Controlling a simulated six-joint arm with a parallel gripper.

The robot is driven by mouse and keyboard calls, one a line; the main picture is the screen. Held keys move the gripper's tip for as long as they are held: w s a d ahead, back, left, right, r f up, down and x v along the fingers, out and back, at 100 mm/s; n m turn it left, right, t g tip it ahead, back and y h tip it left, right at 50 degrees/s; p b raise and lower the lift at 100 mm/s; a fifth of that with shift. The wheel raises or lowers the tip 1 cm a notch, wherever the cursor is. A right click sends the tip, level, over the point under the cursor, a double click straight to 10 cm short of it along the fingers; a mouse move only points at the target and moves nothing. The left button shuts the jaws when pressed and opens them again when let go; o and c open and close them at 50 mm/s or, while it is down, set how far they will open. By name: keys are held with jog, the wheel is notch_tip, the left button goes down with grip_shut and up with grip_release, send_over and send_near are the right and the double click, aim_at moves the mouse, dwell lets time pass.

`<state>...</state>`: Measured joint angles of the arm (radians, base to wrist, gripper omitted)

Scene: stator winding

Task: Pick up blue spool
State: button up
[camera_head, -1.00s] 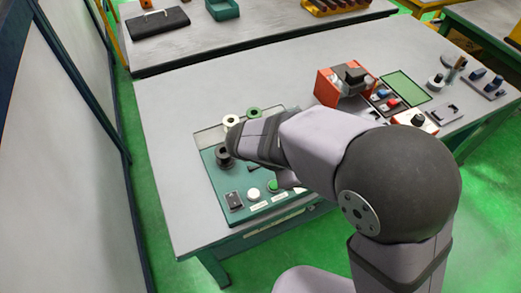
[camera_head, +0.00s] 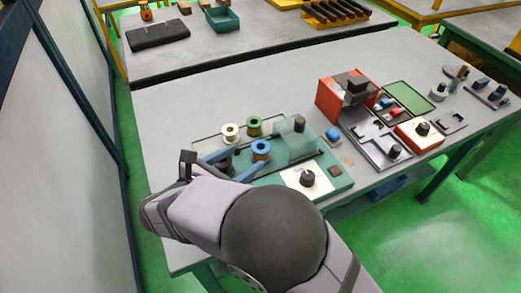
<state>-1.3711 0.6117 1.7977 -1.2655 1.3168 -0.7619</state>
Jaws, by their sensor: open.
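The blue spool (camera_head: 261,148) stands upright, with a blue top flange and a copper-coloured middle, on the left part of the teal winding station (camera_head: 335,186). My gripper (camera_head: 250,157) reaches in from the left, low over the station. Its two blue fingers are spread, one up and left of the spool, the other close to its lower front. I cannot tell whether a finger touches the spool. The gripper is open. My wrist and arm hide the station's front left part.
A white spool (camera_head: 231,130) and a green spool (camera_head: 254,124) stand just behind. A clear cover (camera_head: 290,148) and a black knob (camera_head: 307,178) are to the right. Farther right are a red machine (camera_head: 332,97) and a green tray (camera_head: 410,97). The table's back left is bare.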

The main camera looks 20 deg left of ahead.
aim_at(256, 151)
jog(key=shift+p+x, duration=0.35)
jog(key=shift+x, duration=1.75)
jog(key=shift+d, duration=0.1)
jog(key=shift+p+x, duration=0.9)
jog(key=shift+x, duration=1.6)
jog(key=shift+d, duration=0.1)
jog(key=shift+c, duration=0.3)
jog(key=c, duration=1.2)
jog(key=shift+o, duration=0.2)
notch_tip(256, 151, up, 10)
jog(key=b, duration=0.1)
